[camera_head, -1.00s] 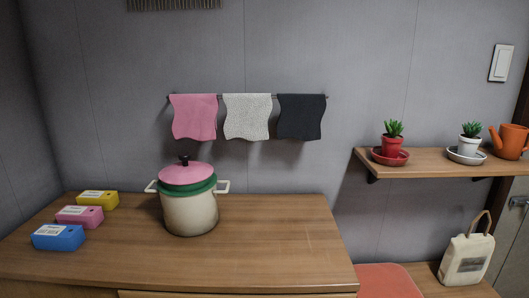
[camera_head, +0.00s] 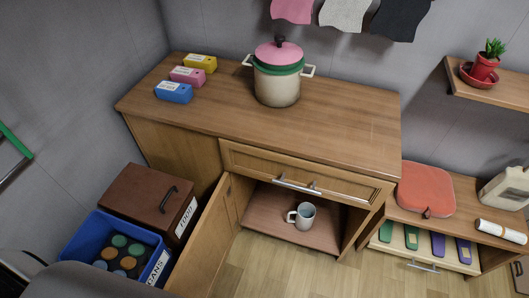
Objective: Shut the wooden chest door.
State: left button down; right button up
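The wooden chest (camera_head: 290,120) stands in the middle of the view, with a drawer (camera_head: 300,178) under its top. The drawer front looks flush with the chest. The chest door (camera_head: 205,240) is hinged on the left of the lower compartment and stands wide open, swung out towards me. A white mug (camera_head: 302,216) sits inside the open compartment. Neither of my grippers is in view.
A blue bin (camera_head: 75,245) of cans and a brown box (camera_head: 140,197) stand left of the open door. A low bench with a red cushion (camera_head: 425,189) and a partly open drawer (camera_head: 425,262) is at right. Floor (camera_head: 285,270) before the compartment is clear.

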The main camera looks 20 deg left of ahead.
aim_at(196, 273)
jog(key=k+u, duration=0.2)
jog(key=k, duration=0.5)
jog(key=k+j+u, duration=0.2)
jog(key=k, duration=0.45)
jog(key=l, duration=0.1)
